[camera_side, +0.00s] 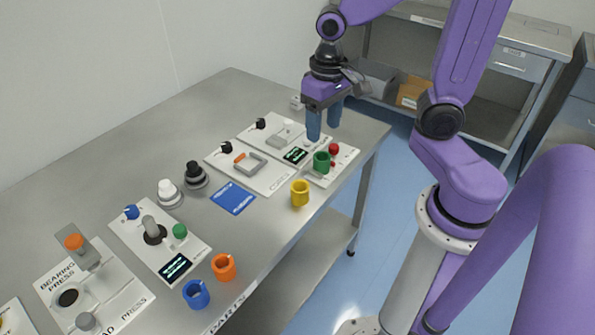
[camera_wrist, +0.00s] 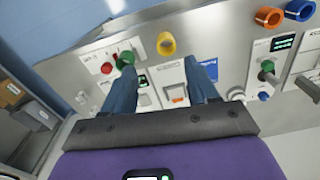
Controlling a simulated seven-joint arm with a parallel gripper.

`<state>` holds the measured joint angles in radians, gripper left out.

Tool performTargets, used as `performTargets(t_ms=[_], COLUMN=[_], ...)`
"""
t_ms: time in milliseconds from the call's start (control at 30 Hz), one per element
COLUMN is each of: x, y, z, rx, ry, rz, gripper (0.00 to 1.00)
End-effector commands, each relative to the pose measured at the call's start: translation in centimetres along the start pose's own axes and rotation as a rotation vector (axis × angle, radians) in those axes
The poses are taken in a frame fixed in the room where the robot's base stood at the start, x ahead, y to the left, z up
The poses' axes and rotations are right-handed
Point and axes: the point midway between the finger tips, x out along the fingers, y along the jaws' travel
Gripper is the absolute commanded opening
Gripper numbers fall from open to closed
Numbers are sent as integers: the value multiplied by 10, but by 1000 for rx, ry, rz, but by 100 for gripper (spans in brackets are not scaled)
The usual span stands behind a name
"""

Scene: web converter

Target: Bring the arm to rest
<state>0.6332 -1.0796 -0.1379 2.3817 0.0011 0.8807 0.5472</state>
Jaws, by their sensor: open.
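My gripper (camera_side: 324,122) has blue fingers spread apart with nothing between them. It hangs above the far end of the steel table, over the far control panel, in the side view. In the wrist view my gripper (camera_wrist: 163,80) shows both fingers pointing toward the panels, with a bare gap between them.
A yellow ring (camera_side: 300,193), an orange ring (camera_side: 223,267) and a blue ring (camera_side: 196,294) stand along the table's front edge. A blue card (camera_side: 232,198) lies mid-table. The bearing press panel (camera_side: 108,296) is at the near end. A steel bench (camera_side: 535,38) stands behind.

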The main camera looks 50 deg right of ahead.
Motion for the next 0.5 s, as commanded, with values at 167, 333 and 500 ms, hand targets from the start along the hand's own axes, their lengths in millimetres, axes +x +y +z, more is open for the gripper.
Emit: performTargets(t_ms=[167, 333, 500], x=[-2, -4, -5], y=[-15, -23, -26], z=[34, 69, 103], rx=[-305, -592, -874], ry=[2, 4, 5], rz=[-5, -9, -14], gripper=[58, 58, 58])
